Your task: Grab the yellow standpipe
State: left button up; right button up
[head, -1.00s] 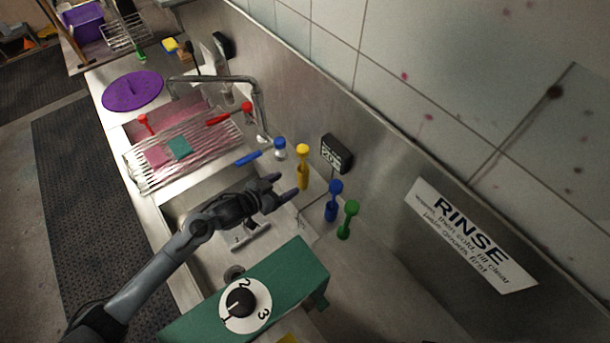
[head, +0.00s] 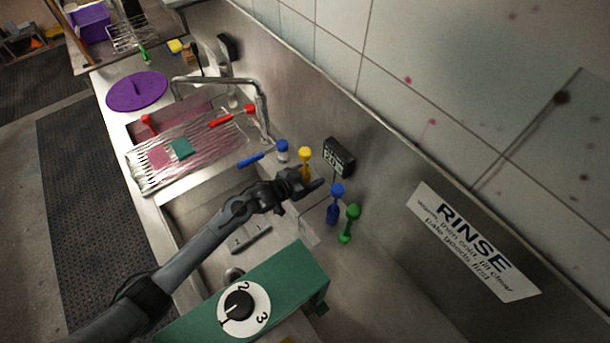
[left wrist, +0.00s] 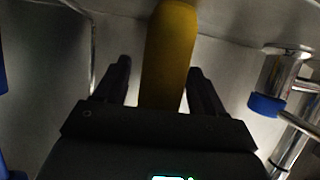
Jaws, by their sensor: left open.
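The yellow standpipe (head: 305,153) stands upright on the metal ledge behind the sink. In the head view its lower part is hidden behind my left gripper (head: 312,183). In the left wrist view the yellow standpipe (left wrist: 172,50) runs between the two dark fingers of my left gripper (left wrist: 162,80). The fingers are apart, with a gap showing on each side of the pipe. My right gripper is not in view.
A blue standpipe (head: 335,203) and a green one (head: 349,223) stand just right of the yellow one. A small dark display (head: 338,157) is behind. A blue-capped jar (head: 282,150) and the faucet (head: 262,105) are to the left. A green dial box (head: 285,280) sits in front.

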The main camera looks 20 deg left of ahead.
pick_arm(q)
jog(key=c, duration=1.1)
